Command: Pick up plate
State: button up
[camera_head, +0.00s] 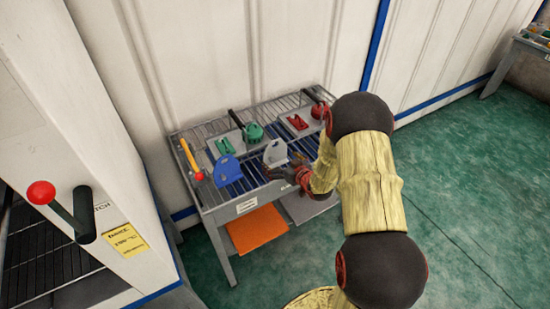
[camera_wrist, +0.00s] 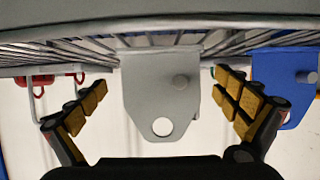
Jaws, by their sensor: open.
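A grey plate (camera_head: 275,153) with a hole near its end stands on the slatted rack. In the wrist view the grey plate (camera_wrist: 158,90) shows its hole and a round knob, and lies between my two fingers. My gripper (camera_wrist: 161,84) is open, with a visible gap on each side of the plate. In the head view my gripper (camera_head: 293,172) is just right of and in front of the grey plate. A blue plate (camera_head: 227,171) stands to the left on the rack; it shows at the right in the wrist view (camera_wrist: 290,80).
The rack table (camera_head: 240,207) also holds a yellow-handled hammer (camera_head: 189,157), a green hoist part (camera_head: 253,131), green and red shackles, and another red part at the back right. An orange panel (camera_head: 257,229) lies below. A white cabinet with a red-knobbed lever (camera_head: 60,206) stands at left.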

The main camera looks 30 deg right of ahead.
aim_at(276, 158)
jog(key=x, duration=0.3)
jog(key=shift+f, duration=0.3)
jog(key=c, duration=0.3)
jog(key=c, duration=1.7)
jog(key=shift+w+r, duration=0.15)
jog(key=shift+r, duration=0.05)
